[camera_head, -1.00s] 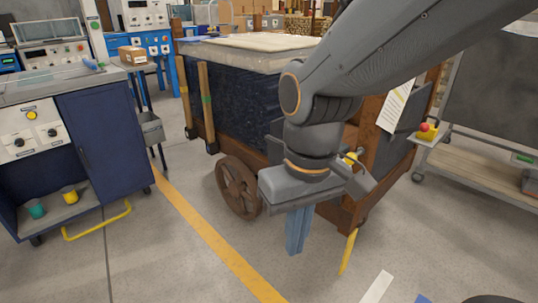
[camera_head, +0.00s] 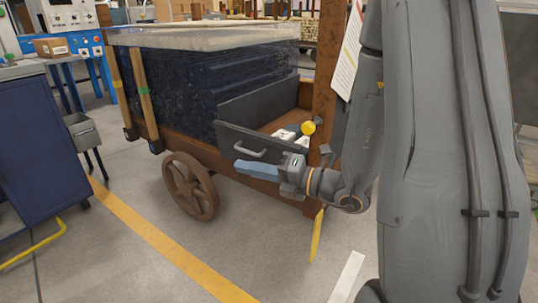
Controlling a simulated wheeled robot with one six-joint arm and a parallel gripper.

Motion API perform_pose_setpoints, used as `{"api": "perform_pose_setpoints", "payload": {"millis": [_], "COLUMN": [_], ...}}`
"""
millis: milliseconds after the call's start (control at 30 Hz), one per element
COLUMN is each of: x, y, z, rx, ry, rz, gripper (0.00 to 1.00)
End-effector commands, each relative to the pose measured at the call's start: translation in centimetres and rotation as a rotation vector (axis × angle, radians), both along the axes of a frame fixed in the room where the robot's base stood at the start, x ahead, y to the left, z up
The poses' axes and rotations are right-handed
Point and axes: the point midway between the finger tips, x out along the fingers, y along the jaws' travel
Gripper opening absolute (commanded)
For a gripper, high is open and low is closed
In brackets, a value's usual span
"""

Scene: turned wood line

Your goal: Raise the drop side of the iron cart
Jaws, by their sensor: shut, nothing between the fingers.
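The iron cart has a rust-brown frame (camera_head: 213,158) and stands at the centre. Its drop side, a dark grey panel (camera_head: 262,107) with a pale bar handle (camera_head: 250,152), is at the front right of the cart. Its angle is hard to judge, and my gripper covers part of its lower edge.
A dark blue wrapped load (camera_head: 195,85) under a pale top fills the cart's left part. Small pale items (camera_head: 285,134) lie in the bed behind the panel. A blue cabinet (camera_head: 40,150) stands at left. The floor along the yellow line (camera_head: 165,241) is clear.

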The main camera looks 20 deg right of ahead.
Motion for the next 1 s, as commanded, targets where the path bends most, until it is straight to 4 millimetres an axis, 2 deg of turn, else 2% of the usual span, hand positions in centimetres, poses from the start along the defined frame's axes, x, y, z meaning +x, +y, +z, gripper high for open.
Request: {"api": "perform_pose_setpoints", "payload": {"millis": [33, 100, 200, 300, 467, 967, 1000], "x": [1.4, 2.6, 3.3, 3.7, 5.1, 13.3, 13.6], "y": [-3.2, -6.7, -10.2, -11.8, -11.5, -8.1, -9.1], "z": [-1.6, -2.7, -3.8, -4.2, -4.3, -4.0, -3.9], "rx": [0.076, 0.165, 0.25, 0.29, 0.297, 0.295, 0.297], "ry": [0.044, 0.083, 0.113, 0.123, 0.123, 0.123, 0.12], "rz": [-0.116, -0.243, -0.361, -0.417, -0.426, -0.423, -0.428], "gripper": [0.0, 0.0, 0.0, 0.0, 0.0, 0.0, 0.0]}}
